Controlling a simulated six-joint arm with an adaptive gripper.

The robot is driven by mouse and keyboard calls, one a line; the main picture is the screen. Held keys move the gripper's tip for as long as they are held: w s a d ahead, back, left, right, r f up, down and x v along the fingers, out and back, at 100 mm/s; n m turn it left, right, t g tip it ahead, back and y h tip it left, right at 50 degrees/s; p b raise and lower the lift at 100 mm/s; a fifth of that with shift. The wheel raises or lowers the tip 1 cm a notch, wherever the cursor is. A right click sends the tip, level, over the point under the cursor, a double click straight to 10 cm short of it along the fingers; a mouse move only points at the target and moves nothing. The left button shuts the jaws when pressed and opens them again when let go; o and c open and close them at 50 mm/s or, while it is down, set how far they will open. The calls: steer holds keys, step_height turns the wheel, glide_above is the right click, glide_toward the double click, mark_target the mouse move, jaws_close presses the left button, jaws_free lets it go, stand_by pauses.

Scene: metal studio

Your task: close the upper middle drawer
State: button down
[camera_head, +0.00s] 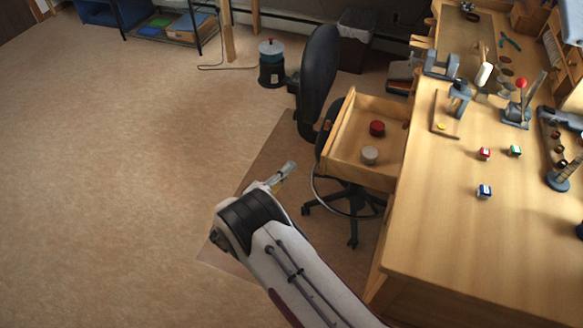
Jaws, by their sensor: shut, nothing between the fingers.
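The open wooden drawer (349,129) sticks out to the left from the workbench (430,235). A red round item (377,128) and a pale round item (370,155) lie inside it. My gripper (289,167) is at the end of the white arm, left of the drawer and apart from it. It is small in this view, looks shut and holds nothing. The bench front below the top is mostly hidden, so other drawers do not show clearly.
A black office chair (318,75) stands just behind and beside the drawer, with its wheeled base under it. Small coloured cubes (484,191) and several tools lie on the bench top. A bin (354,40) stands at the back. The floor at left is clear.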

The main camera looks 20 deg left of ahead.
mark_target(361, 174)
steer(key=w+d, duration=0.6)
steer(key=w, duration=0.2)
steer(key=shift+w, duration=0.2)
stand_by(0.6)
steer(key=shift+d, duration=0.2)
steer(key=d, duration=1.9)
steer(key=shift+d, duration=0.1)
steer(key=shift+a, duration=2.2)
steer(key=v, duration=1)
steer(key=shift+d, duration=0.2)
